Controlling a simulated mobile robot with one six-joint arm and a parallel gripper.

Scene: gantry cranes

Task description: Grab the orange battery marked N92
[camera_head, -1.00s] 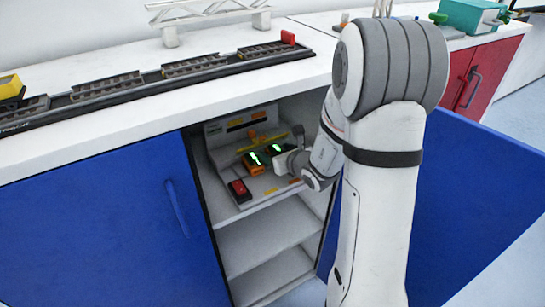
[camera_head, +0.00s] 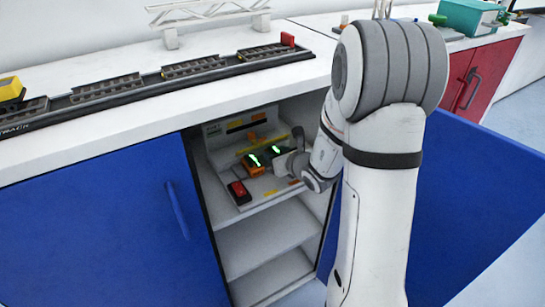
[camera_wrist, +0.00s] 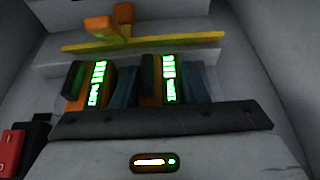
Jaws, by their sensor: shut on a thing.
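Two orange batteries with lit green displays stand side by side in a dock inside the open cabinet. In the wrist view the left battery (camera_wrist: 97,85) is outside my gripper, and the right battery (camera_wrist: 168,80) is between its dark fingers. My gripper (camera_wrist: 159,88) is shut on the right battery, which is still at the dock. The head view shows the left battery (camera_head: 254,166) clearly, while the right battery (camera_head: 276,150) is partly hidden by my gripper (camera_head: 284,158). The markings are too blurred to read.
A red block (camera_head: 239,190) sits at the dock's front left and also shows in the wrist view (camera_wrist: 12,150). A yellow bar (camera_wrist: 145,41) with an orange part runs behind the batteries. The blue cabinet door (camera_head: 440,210) stands open at right; lower shelves (camera_head: 265,236) are empty.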

